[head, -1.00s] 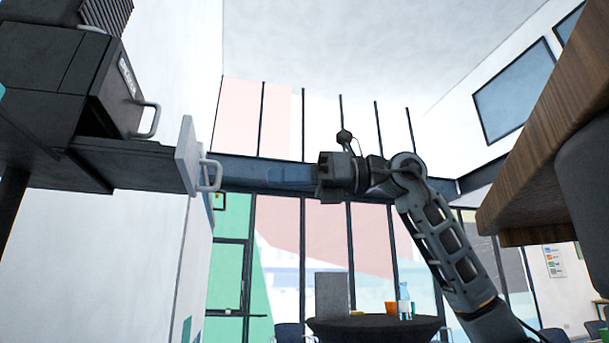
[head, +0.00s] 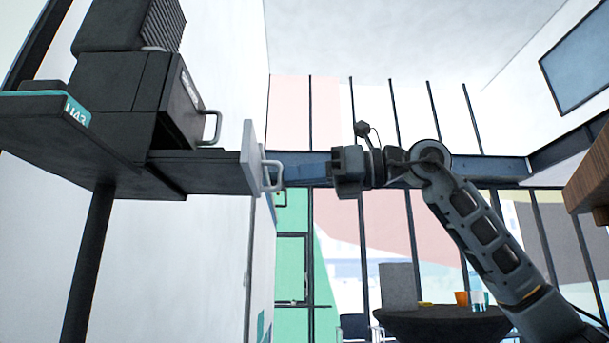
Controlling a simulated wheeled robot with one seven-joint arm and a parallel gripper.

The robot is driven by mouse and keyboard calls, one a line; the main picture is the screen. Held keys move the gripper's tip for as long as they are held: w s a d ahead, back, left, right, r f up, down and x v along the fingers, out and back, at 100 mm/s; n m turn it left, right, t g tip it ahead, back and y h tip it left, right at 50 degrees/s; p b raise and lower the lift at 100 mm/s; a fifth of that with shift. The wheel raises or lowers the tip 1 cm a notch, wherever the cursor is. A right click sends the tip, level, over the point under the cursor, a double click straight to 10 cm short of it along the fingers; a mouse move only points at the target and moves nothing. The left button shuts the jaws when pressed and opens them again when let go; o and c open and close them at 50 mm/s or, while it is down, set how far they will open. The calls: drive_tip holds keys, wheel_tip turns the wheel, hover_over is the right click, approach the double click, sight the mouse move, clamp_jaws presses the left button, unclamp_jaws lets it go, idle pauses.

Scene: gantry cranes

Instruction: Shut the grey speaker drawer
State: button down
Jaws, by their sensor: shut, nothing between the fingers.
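The grey speaker drawer (head: 249,160) stands pulled out to the right from the dark cabinet (head: 130,100). Its light grey front panel carries a pale loop handle (head: 271,175). The dark drawer body (head: 205,170) shows between the cabinet and the panel. My gripper (head: 334,172) is to the right of the handle, at about the same height, with a gap between them in the picture. It is shut and holds nothing. Its fingertips are small and dark in this view.
A second handle (head: 212,127) sits on a closed-looking front above the drawer. The cabinet is on a dark table (head: 40,125) with a post (head: 88,270). A round black table (head: 440,322) stands far back. A wooden edge (head: 590,175) is at the right.

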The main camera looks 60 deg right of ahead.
drive_tip(key=b+x, duration=0.1)
drive_tip(key=x, duration=0.3)
drive_tip(key=a+x, duration=0.1)
drive_tip(key=x, duration=0.2)
drive_tip(key=s+a+b+x, duration=0.1)
drive_tip(key=x, duration=0.3)
drive_tip(key=shift+w+a+r+b, duration=0.1)
drive_tip(key=shift+w+a+b, duration=0.05)
drive_tip(key=shift+w+b, duration=0.2)
drive_tip(key=shift+w+a+r, duration=0.1)
drive_tip(key=shift+r, duration=0.1)
